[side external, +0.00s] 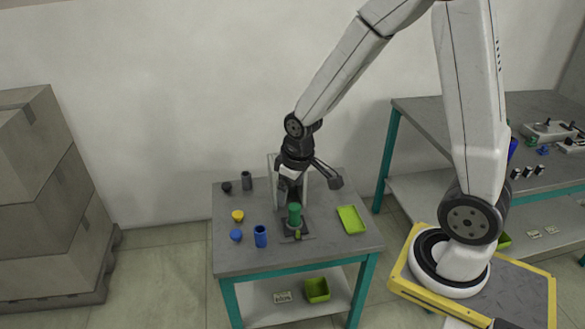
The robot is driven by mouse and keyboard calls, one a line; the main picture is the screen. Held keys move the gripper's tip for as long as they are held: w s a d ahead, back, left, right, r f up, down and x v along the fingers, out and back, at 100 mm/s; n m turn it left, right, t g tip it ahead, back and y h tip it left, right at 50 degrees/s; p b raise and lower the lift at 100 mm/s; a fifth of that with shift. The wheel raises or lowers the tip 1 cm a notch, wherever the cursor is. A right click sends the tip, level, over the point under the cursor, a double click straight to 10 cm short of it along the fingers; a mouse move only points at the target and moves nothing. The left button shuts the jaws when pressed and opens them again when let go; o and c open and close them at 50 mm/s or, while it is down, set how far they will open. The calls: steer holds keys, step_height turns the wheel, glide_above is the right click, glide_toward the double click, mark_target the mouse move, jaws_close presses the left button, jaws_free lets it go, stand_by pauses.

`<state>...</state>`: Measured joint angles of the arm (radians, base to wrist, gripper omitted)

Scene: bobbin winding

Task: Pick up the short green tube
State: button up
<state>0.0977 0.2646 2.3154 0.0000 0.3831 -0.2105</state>
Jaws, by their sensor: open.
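The short green tube (294,214) stands upright near the middle of the small grey worktable (230,261), on or just at a dark plate (301,236). My gripper (291,197) points down right above the tube, with its fingers at or near the tube's top. The gripper is open. Whether the fingers reach around the tube or stay above it is too small to tell.
A blue tube (260,236), a blue piece (236,236), a yellow piece (238,216), a black tube (246,180) and a black piece (227,187) stand left of the green tube. A lime tray (351,220) lies to the right. A dark lever (330,176) sticks out beside my gripper.

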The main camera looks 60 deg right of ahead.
steer(key=w+d+f+n+g, duration=0.1)
steer(key=w+d+f+n, duration=0.1)
steer(key=w+d+f, duration=0.65)
steer(key=n+g, duration=0.1)
steer(key=n, duration=0.1)
glide_above(295, 215)
steer(key=d, duration=0.1)
steer(key=f, duration=0.8)
steer(key=w+f, duration=0.1)
steer(key=f, duration=0.3)
steer(key=shift+d+f, duration=0.15)
steer(key=shift+f, duration=1.5)
steer(key=shift+w+d+f, duration=0.1)
steer(key=shift+d+f, duration=0.05)
steer(key=shift+f, duration=2.45)
jaws_close()
